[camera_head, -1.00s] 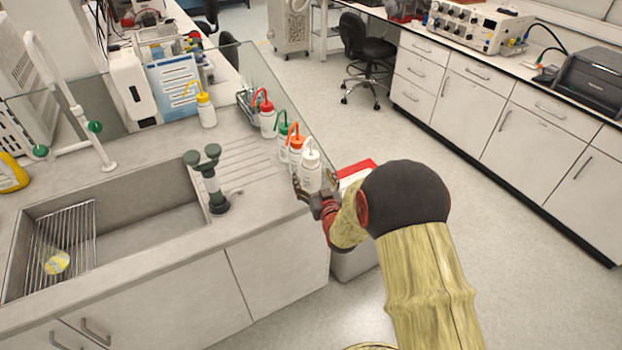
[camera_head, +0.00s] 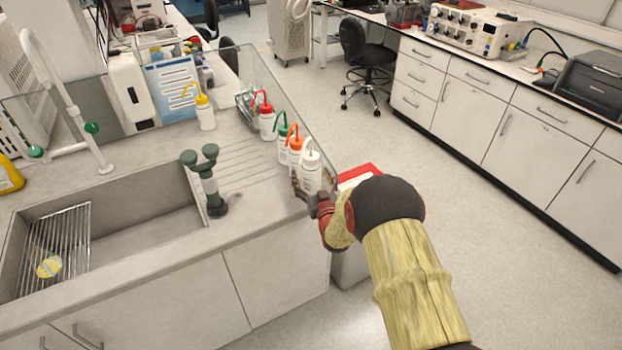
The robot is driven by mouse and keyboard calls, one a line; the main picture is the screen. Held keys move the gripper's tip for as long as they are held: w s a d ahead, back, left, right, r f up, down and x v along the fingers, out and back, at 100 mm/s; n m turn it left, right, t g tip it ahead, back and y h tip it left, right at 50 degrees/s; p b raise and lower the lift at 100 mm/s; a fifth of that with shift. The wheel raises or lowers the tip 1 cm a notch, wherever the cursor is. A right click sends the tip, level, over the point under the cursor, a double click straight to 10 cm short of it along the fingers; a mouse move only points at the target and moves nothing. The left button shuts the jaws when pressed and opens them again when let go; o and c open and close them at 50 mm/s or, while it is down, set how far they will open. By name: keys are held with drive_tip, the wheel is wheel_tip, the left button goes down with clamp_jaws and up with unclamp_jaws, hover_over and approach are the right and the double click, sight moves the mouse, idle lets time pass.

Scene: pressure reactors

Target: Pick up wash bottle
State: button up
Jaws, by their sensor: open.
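Several wash bottles stand in a row along the right edge of the sink counter. The nearest is a white-capped wash bottle (camera_head: 311,172). Behind it stand an orange-capped one (camera_head: 295,146), a green-capped one (camera_head: 283,147) and a red-capped one (camera_head: 266,122). A yellow-capped wash bottle (camera_head: 204,115) stands apart to the left. My gripper (camera_head: 304,190) is open at the counter's right edge, at the lower part of the white-capped bottle. The bottle is upright. I cannot tell whether the fingers touch it, as my gripper is small and partly merged with its outline.
The sink (camera_head: 135,235) with a wire rack (camera_head: 58,245) lies left, with a green-topped tap fixture (camera_head: 209,180) beside it. A clear glass panel borders the counter behind the bottles. A red-topped bin (camera_head: 362,172) stands below the counter's right end. The floor to the right is open.

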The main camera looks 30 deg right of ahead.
drive_tip(key=shift+w, duration=0.1)
drive_tip(key=shift+c, duration=1.3)
drive_tip(key=c, duration=0.6)
drive_tip(key=shift+r, duration=0.1)
drive_tip(key=shift+c, duration=0.5)
drive_tip(key=shift+r, duration=0.1)
